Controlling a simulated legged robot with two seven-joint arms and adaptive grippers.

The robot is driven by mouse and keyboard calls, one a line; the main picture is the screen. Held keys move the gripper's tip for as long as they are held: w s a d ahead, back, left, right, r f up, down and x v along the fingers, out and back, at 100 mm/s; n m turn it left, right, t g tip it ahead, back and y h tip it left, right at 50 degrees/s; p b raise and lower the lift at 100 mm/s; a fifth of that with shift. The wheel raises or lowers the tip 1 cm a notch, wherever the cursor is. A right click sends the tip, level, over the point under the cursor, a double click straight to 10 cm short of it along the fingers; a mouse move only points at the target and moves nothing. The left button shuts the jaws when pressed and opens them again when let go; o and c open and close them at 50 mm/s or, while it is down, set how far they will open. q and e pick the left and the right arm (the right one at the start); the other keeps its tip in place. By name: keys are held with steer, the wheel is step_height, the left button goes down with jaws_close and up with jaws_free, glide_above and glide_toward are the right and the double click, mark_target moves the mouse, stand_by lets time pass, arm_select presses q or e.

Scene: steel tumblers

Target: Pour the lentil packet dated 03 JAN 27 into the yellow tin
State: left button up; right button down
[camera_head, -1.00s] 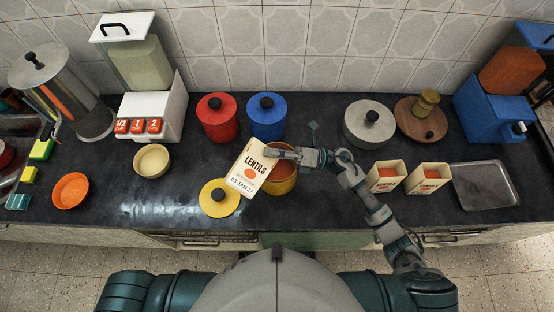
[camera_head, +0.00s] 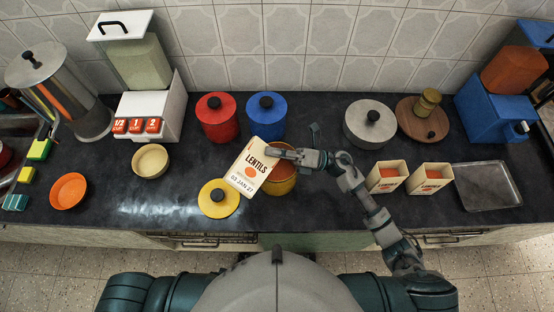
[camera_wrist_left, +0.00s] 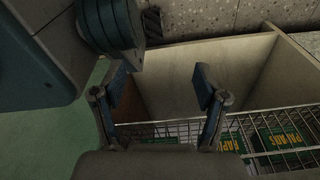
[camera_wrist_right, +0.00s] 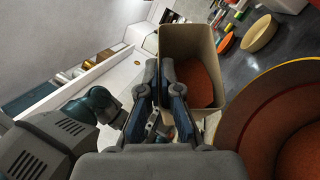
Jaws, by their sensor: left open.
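The lentil packet dated 03 JAN 27 (camera_head: 248,172) is cream with an orange spot. It leans, tilted, above and beside the yellow tin (camera_head: 283,187). My right gripper (camera_head: 271,152) is shut on the packet near its top. In the right wrist view, the fingers (camera_wrist_right: 159,64) grip the side of the packet (camera_wrist_right: 190,38), and reddish lentils show inside it. The open tin (camera_wrist_right: 232,108) is to the right there, with a reddish inside; whether that is lentils I cannot tell. My left gripper (camera_wrist_left: 158,95) is open and empty below the counter, facing a cupboard.
Red (camera_head: 217,124) and blue (camera_head: 266,124) canisters stand behind. Two more lentil packets (camera_head: 386,183) (camera_head: 428,185) and a metal tray (camera_head: 485,199) stand right. A cream bowl (camera_head: 150,167) stands left.

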steer(key=shift+w+f+m, duration=0.1)
steer(key=shift+m, duration=0.2)
arm_select(q)
steer(key=shift+w+d+r, duration=0.15)
steer(key=shift+w+r, duration=0.1)
steer(key=shift+w, duration=0.15)
steer(key=shift+r+b, duration=0.1)
steer(key=shift+b, duration=0.2)
arm_select(e)
steer(key=shift+d+f, duration=0.1)
